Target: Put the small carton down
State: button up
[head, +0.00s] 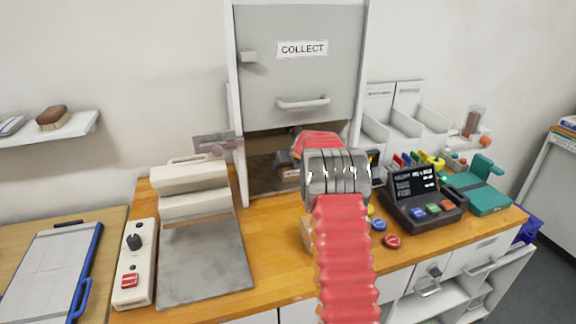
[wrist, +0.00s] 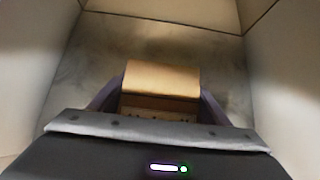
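The small carton (wrist: 160,80) is a tan-brown box between the two fingers of my gripper (wrist: 161,92) in the wrist view. The fingers lie along its left and right sides and appear to touch it. Both are inside a walled grey compartment, with the compartment floor or back surface beyond the carton. In the head view my arm reaches into the opening under the raised COLLECT door (head: 300,75). Whether the carton touches the compartment floor is unclear.
The compartment's side walls (wrist: 285,75) stand close on both sides. On the wooden counter (head: 275,262) are a grey-plated device (head: 205,260) at left, a dark keypad terminal (head: 420,200) and a teal device (head: 482,190) at right. A tan block (head: 306,234) is partly hidden beside my arm.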

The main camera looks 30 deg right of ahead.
jog(key=o, duration=0.4)
jog(key=shift+o, duration=0.2)
jog(key=shift+r, duration=0.15)
jog(key=shift+s+a+r, duration=0.1)
jog(key=shift+s+r, duration=0.2)
jog(key=shift+r, duration=0.05)
jog(key=shift+s, duration=0.35)
jog(key=shift+s+a, duration=0.5)
jog(key=shift+s, duration=1.35)
jog(key=shift+s+a, duration=0.55)
jog(key=shift+s, duration=1.35)
jog(key=shift+s+a, duration=0.5)
jog(key=shift+s, duration=1.35)
